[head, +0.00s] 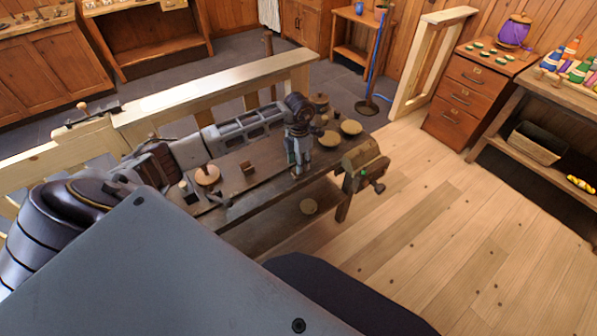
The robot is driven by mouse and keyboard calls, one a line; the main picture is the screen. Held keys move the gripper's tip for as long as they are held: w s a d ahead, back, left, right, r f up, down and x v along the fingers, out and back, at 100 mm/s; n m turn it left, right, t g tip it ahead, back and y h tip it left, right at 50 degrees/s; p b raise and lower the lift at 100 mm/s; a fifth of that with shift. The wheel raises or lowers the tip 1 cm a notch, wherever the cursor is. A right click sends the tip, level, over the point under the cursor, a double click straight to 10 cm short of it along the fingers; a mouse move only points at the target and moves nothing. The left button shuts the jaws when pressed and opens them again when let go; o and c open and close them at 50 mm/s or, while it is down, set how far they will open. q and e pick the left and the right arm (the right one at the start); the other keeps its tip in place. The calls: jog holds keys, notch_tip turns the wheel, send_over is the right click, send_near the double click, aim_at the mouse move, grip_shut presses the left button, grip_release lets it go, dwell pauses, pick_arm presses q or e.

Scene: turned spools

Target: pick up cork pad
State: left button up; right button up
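I cannot tell for sure which thing is the cork pad. Two round tan pieces, one (330,139) and another (351,127), sit on the bench top to the right of my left gripper. My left gripper (298,173) points down at the bench top near its front edge, left of those two pieces. Its fingers are small and dark here, so I cannot see their opening or anything between them. My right gripper is not in view.
The workbench (245,205) has a vise (364,165) at its right end. A round wooden piece with a peg (207,174) and a small brown block (247,167) stand on its left part. A pale wooden rail (215,93) runs behind. The plank floor (430,220) at right is clear.

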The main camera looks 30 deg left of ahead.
pick_arm(q)
jog(key=shift+a+f, duration=0.1)
jog(key=shift+f, duration=1.85)
jog(key=shift+c, duration=0.5)
jog(key=c, duration=0.6)
jog(key=shift+r, duration=5.05)
